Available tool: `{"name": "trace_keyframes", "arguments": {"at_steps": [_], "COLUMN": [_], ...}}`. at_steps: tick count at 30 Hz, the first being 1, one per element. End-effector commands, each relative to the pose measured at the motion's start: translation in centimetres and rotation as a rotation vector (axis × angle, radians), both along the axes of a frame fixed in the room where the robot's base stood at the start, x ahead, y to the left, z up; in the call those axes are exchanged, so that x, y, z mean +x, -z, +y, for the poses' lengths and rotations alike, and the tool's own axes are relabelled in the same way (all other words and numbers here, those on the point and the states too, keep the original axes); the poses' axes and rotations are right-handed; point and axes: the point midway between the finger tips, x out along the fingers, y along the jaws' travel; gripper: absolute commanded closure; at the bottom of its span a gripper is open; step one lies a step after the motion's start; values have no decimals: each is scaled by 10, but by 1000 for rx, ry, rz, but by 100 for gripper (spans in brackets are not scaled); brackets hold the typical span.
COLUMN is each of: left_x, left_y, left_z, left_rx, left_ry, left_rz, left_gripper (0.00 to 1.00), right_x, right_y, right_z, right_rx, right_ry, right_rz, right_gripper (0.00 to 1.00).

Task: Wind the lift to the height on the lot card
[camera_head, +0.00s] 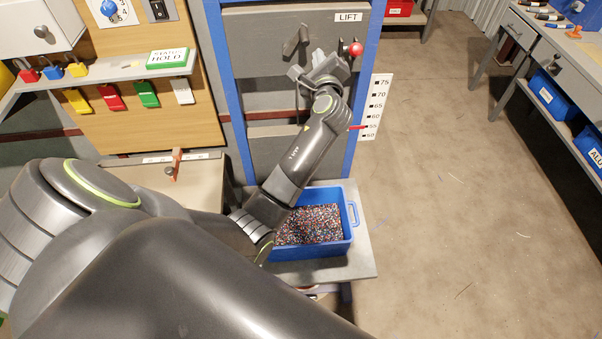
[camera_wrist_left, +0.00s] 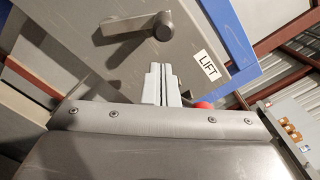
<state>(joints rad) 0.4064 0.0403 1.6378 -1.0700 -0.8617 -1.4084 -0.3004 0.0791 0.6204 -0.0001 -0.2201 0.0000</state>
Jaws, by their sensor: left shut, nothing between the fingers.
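The lift (camera_head: 283,95) is a blue-framed grey panel with a LIFT label (camera_head: 349,17). A dark crank handle (camera_head: 295,40) is on its upper face; the wrist view shows a crank (camera_wrist_left: 135,25) beyond my fingers. A red ball knob (camera_head: 355,49) is at the right; part of a red ball also shows in the wrist view (camera_wrist_left: 203,105). The white scale (camera_head: 377,100) runs from 75 down to 50, with a red pointer (camera_head: 357,127) near 55. My left gripper (camera_wrist_left: 160,68) is shut and empty before the panel, apart from the crank. I cannot make out a lot card.
A blue bin (camera_head: 347,240) of mixed granules stands on the grey platform (camera_head: 365,265) below my left arm. A workbench (camera_head: 560,50) stands at far right. The floor (camera_head: 440,180) between is clear.

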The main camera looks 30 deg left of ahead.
Motion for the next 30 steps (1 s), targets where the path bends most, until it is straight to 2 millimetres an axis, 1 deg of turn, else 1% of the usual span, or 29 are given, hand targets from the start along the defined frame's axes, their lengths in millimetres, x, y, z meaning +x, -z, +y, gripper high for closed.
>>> {"name": "trace_keyframes", "arguments": {"at_steps": [1, 2, 12, 15, 30], "left_x": [-6, -9, -40, -46, -48], "left_y": [-2, -2, 1, 0, 0], "left_z": [-4, -6, -31, -35, -36], "left_rx": [-3, -4, -4, -2, 0], "left_ry": [0, -1, 1, -1, -1], "left_rz": [3, 2, 2, 1, 2], "left_gripper": [100, 100, 100, 100, 100], "right_x": [0, 0, 0, 0, 0], "right_y": [-5, -6, -7, -7, -7], "right_z": [0, 0, 0, 0, 0], "right_rx": [0, 0, 0, 0, 0], "right_ry": [0, 0, 0, 0, 0], "right_rz": [0, 0, 0, 0, 0], "right_gripper": [50, 50, 50, 50, 50]}}
